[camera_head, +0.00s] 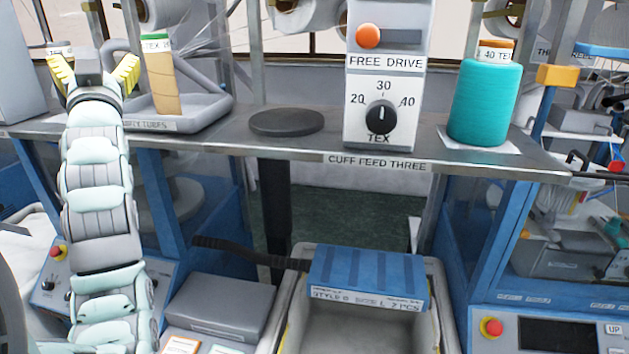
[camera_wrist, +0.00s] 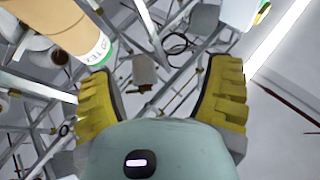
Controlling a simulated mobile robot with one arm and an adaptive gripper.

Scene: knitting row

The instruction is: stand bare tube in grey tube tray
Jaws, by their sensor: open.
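The bare tube (camera_head: 164,82) is brown cardboard with a green and white band at its top. In the head view it stands upright in the grey tube tray (camera_head: 205,117), near the tray's left side. My gripper (camera_head: 93,65) is raised just left of the tube, with its yellow fingers spread and nothing between them. In the wrist view the tube (camera_wrist: 55,25) shows at the upper left, outside the open fingers (camera_wrist: 160,85). A gap shows between the gripper and the tube in the head view.
On the shelf (camera_head: 330,148) are a dark round disc (camera_head: 286,122), a grey control box (camera_head: 383,100) with a dial, and a teal yarn cone (camera_head: 485,103). Below, a blue package (camera_head: 367,278) lies across a grey bin (camera_head: 330,335). Posts rise behind the shelf.

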